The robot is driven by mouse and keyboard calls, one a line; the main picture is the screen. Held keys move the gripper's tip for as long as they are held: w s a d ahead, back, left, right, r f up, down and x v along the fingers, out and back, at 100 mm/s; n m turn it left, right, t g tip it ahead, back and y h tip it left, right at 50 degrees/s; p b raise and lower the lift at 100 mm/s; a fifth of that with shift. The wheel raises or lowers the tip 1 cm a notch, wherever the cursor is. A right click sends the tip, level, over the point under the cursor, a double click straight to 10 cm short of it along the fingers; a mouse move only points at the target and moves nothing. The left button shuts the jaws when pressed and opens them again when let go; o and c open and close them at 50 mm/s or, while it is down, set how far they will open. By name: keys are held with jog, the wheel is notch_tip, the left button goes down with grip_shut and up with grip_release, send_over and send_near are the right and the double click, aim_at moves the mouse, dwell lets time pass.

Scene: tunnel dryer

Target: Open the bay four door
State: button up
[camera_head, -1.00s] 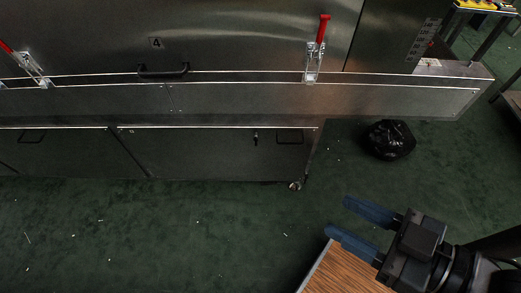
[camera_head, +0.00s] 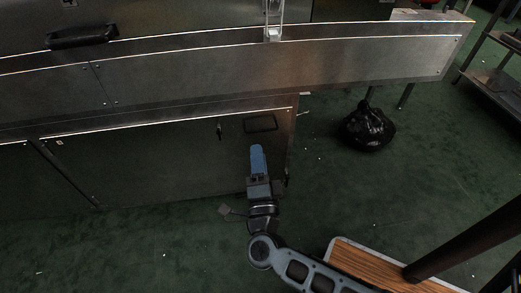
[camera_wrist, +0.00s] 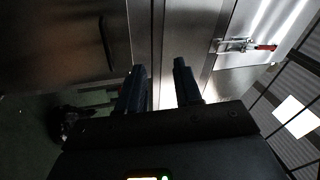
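The upper dryer door (camera_head: 190,12) is the bay four door, its number plate cut off at the top edge. It looks closed, with a black bar handle (camera_head: 82,36) along its lower edge. A metal toggle latch (camera_head: 273,20) stands upright at its lower right; its top is cut off in the head view. In the wrist view, turned sideways, the latch (camera_wrist: 235,45) shows its red grip (camera_wrist: 266,47). My gripper (camera_head: 257,150) is in front of the lower panel, below the latch and apart from it. In the wrist view its two fingers (camera_wrist: 160,85) are apart and empty.
A lower panel (camera_head: 165,150) with a black recessed pull (camera_head: 260,123) sits beneath a projecting metal ledge (camera_head: 280,65). A black bag (camera_head: 368,128) lies on the green floor to the right. A metal rack (camera_head: 495,80) stands at far right. Open floor lies between.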

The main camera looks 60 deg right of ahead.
jog(key=w+d+f+m+g+h+b, duration=0.2)
jog(key=w+d+f+m+g+b, duration=0.3)
jog(key=f, duration=0.3)
jog(key=r+m+g, duration=0.1)
jog(key=m, duration=0.1)
send_over(261, 135)
jog(key=s+a, duration=0.2)
jog(key=a, duration=0.2)
jog(key=shift+s+a+r+b, duration=0.1)
jog(key=shift+a+r+b, duration=0.1)
jog(key=shift+b, duration=0.15)
jog(key=shift+c, duration=0.4)
grip_shut()
